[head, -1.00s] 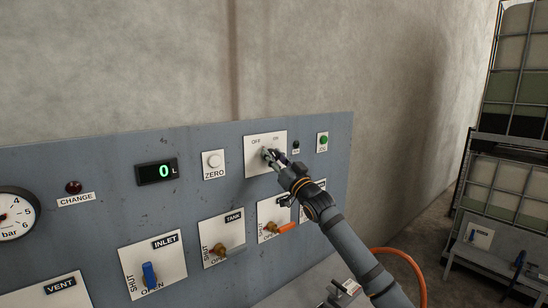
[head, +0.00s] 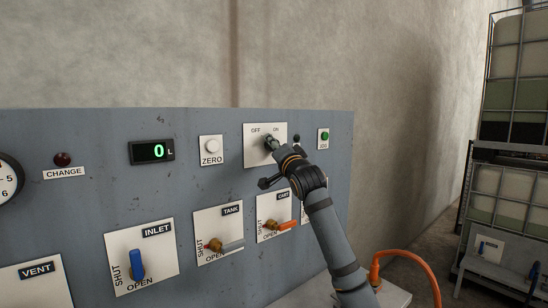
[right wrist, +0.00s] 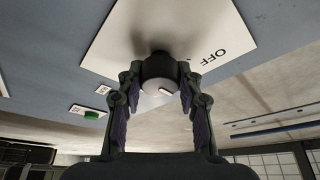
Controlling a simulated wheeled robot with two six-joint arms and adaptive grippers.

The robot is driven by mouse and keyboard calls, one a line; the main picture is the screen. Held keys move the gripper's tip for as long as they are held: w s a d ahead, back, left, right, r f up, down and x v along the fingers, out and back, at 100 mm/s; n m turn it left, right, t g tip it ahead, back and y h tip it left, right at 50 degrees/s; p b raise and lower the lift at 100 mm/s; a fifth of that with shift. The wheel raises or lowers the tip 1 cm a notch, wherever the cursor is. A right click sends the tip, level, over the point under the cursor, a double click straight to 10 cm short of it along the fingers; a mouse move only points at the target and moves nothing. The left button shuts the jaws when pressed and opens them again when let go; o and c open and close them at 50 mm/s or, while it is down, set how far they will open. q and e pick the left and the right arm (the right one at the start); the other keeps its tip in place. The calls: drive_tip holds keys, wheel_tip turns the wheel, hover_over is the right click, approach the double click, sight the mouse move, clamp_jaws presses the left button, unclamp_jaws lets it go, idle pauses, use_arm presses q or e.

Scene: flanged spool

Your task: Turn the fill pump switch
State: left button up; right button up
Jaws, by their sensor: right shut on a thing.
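The pump switch's white plate (head: 255,157), marked OFF and ON, is on the upper part of the grey panel. In the right wrist view the plate (right wrist: 125,45) shows with OFF upside down, and the round dark knob (right wrist: 160,78) has a short white mark on its pale face. My right gripper (right wrist: 158,84) is shut on the knob, one finger on each side. In the head view the gripper (head: 272,144) covers most of the knob, and I cannot tell its setting. My left gripper is not in view.
The display (head: 152,151) reads 0 L. The ZERO button (head: 211,146) is left of the plate, the green JOG button (head: 324,134) right. Below are the INLET (head: 137,265), TANK (head: 215,245) and another lever (head: 283,225). An orange hose (head: 408,254) curves at lower right.

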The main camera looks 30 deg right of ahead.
drive_tip(key=m+g+b, duration=0.1)
drive_tip(key=m, duration=0.2)
drive_tip(key=shift+h, duration=0.4)
drive_tip(key=shift+m+g+b, duration=0.3)
drive_tip(key=shift+m+g, duration=0.5)
drive_tip(key=shift+m, duration=1)
drive_tip(key=o, duration=1.2)
